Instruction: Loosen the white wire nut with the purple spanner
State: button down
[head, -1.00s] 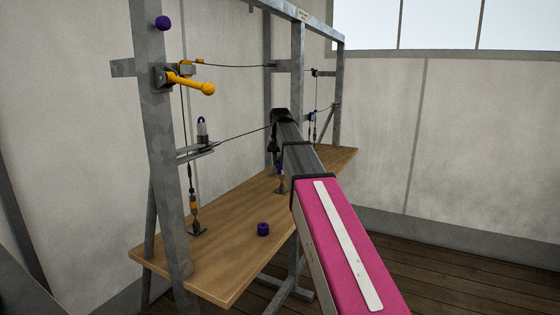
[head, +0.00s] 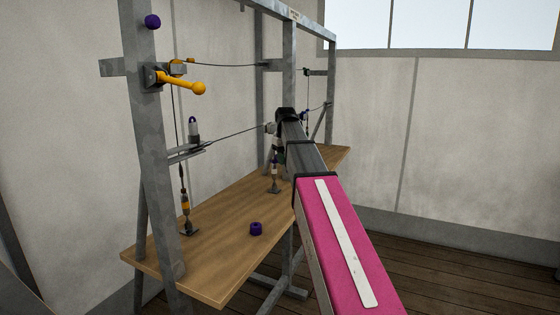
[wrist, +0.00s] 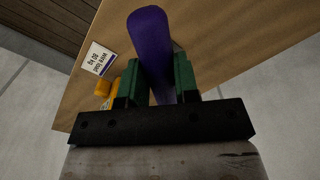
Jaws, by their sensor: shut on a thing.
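In the wrist view, my gripper (wrist: 160,82) has green fingers shut on the purple spanner (wrist: 150,42). Its thick, rounded purple end points away from the wrist camera, above the board. The spanner's working end is not visible there. In the head view my arm hides my fingers and most of the spanner. A fitting with a pale band and a purple part (head: 274,170) stands on the bench just left of my arm's far end. It is too small to tell whether it holds the white wire nut.
Thin wires cross the frame. A white load label (wrist: 98,58) shows in the wrist view.

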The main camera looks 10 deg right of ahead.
jog(key=shift+w+d+n, duration=0.1)
jog(key=shift+d+n, duration=0.2)
jog(key=shift+r, duration=0.9)
jog(key=shift+s, duration=0.2)
jog(key=s+d, duration=0.2)
jog(key=s, duration=0.6)
jog(key=shift+s+d, duration=0.15)
jog(key=shift+d, duration=0.15)
